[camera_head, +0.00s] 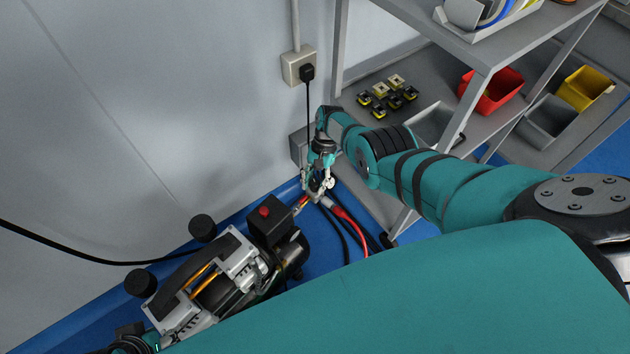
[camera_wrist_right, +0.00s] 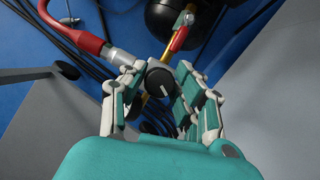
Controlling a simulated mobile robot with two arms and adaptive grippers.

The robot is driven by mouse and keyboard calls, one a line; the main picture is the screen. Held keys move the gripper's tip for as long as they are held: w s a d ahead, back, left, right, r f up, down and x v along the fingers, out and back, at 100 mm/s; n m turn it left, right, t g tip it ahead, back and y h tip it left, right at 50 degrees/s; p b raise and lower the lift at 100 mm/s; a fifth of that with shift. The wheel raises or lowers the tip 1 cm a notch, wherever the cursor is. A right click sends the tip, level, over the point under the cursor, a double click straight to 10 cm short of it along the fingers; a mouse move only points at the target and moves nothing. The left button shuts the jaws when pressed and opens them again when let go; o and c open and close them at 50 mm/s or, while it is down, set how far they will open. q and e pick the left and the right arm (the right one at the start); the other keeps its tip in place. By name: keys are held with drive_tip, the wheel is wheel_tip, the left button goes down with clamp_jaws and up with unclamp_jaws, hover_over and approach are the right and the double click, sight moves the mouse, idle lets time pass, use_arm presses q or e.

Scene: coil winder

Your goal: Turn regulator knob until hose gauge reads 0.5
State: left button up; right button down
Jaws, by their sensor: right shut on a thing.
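The regulator knob (camera_wrist_right: 160,84) is a dark round knob with a white pointer line, in the middle of the right wrist view. My right gripper (camera_wrist_right: 154,88) is shut on it, with fingers on both sides. In the head view the right gripper (camera_head: 318,190) is low beside the compressor, and its fingers hide the knob. A red hose (camera_wrist_right: 82,37) with a metal coupling joins at the regulator; the hose also shows in the head view (camera_head: 349,222). No gauge reading is legible. A small teal and black part of my left arm shows at the bottom left; its fingers cannot be made out.
The compressor (camera_head: 210,283) stands on the blue floor, left of the right gripper. A grey shelf unit (camera_head: 440,62) with a red bin (camera_head: 490,92) and a yellow bin (camera_head: 583,88) stands at right. A wall outlet (camera_head: 298,68) has a black cable hanging down.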

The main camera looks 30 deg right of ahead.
drive_tip(key=shift+s, duration=0.15)
drive_tip(key=c, duration=1)
unclamp_jaws()
drive_tip(key=shift+w+d+r, duration=0.2)
drive_tip(key=shift+w+r, duration=0.1)
drive_tip(key=shift+r, duration=0.15)
use_arm(q)
drive_tip(key=shift+f, duration=0.15)
use_arm(e)
drive_tip(key=v, duration=1.1)
drive_tip(key=shift+s, duration=0.15)
drive_tip(key=shift+a, duration=0.1)
